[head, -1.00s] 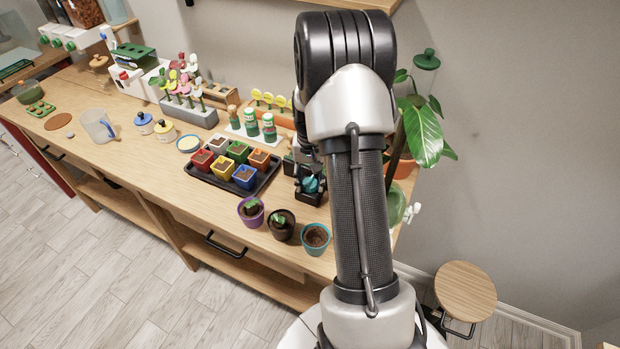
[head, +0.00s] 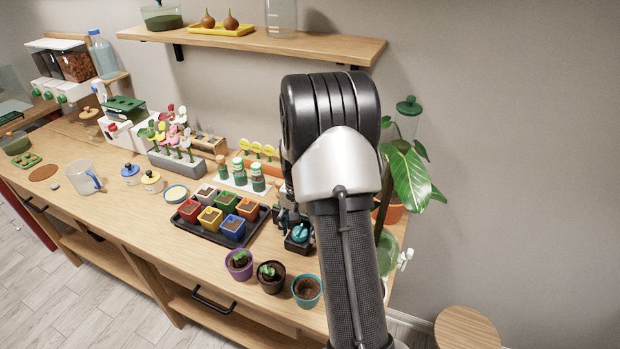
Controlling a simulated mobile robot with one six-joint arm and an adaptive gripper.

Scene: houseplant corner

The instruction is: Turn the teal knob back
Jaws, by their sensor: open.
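The teal knob (head: 299,233) sits on a small black base on the bench, right of the seedling tray. My gripper (head: 289,215) is just behind and above the knob in the head view, partly hidden by my own arm. It is open, and nothing shows between its fingers. The knob's top is in clear view. I cannot tell whether a fingertip touches it.
A black tray (head: 192,229) of several coloured pots lies left of the knob. Purple (head: 239,268), dark (head: 271,283) and teal (head: 307,292) pots stand in front. A leafy plant (head: 410,180) is at right, and a wooden shelf (head: 250,43) hangs above.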

